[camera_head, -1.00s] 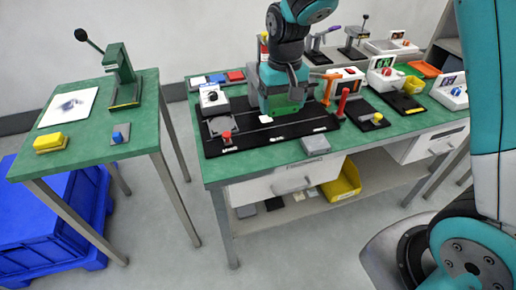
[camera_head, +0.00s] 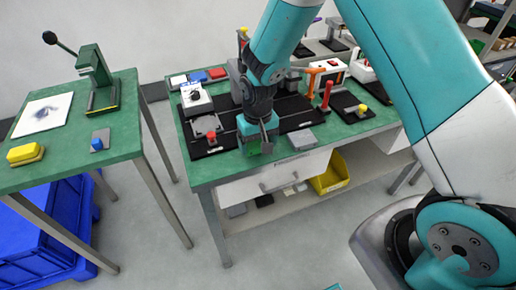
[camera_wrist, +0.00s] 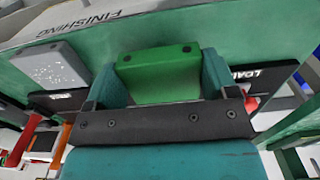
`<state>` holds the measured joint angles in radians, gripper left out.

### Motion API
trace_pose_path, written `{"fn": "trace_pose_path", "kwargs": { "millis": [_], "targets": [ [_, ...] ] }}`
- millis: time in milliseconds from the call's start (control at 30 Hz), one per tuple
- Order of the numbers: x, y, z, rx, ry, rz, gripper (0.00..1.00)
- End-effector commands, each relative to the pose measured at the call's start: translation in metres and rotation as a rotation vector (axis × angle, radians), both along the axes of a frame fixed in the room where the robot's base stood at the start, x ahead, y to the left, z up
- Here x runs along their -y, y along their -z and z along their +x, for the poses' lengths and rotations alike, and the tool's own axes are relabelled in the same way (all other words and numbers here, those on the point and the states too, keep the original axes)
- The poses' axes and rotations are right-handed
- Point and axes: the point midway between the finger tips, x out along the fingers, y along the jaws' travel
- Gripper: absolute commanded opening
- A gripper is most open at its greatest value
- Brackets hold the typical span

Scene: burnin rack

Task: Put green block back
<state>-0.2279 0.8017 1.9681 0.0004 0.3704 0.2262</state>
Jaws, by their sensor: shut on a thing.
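The green block (camera_wrist: 160,76) sits between the two fingers of my gripper in the wrist view. My gripper (camera_wrist: 160,85) is shut on it. In the head view my gripper (camera_head: 256,146) is low over the front edge of the main green bench (camera_head: 200,176), and only a little of the green block (camera_head: 254,147) shows below it. I cannot tell whether the block touches the bench. In the wrist view a label reading "FINISHING" (camera_wrist: 78,20) is on the surface beyond the block.
A black mat (camera_head: 222,140) with a red-knobbed fixture (camera_head: 211,136) lies left of my gripper. A grey block (camera_head: 303,139) is to its right, and in the wrist view (camera_wrist: 50,66). A red post (camera_head: 326,96) stands further right. A yellow bin (camera_head: 331,175) is on the shelf below.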

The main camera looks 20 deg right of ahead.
Motion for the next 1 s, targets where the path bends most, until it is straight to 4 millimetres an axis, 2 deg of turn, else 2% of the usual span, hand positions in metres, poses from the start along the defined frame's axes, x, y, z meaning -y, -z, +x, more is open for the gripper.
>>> {"fn": "trace_pose_path", "kwargs": {
  "millis": [100, 200, 567, 600, 667, 867, 1000],
  "targets": [
    [0.001, 0.020, 0.000, -0.004, 0.002, -0.001, 0.55],
    [0.001, 0.028, 0.000, -0.002, 0.002, -0.001, 0.55],
    [0.001, 0.033, 0.000, -0.001, 0.002, 0.000, 0.55],
    [0.001, 0.032, 0.000, -0.001, 0.002, 0.000, 0.84],
    [0.001, 0.032, 0.000, -0.001, 0.002, 0.000, 0.98],
    [0.001, 0.032, 0.000, -0.001, 0.002, 0.000, 1.00],
    [0.001, 0.024, 0.001, 0.001, 0.002, 0.000, 1.00]
  ]
}}
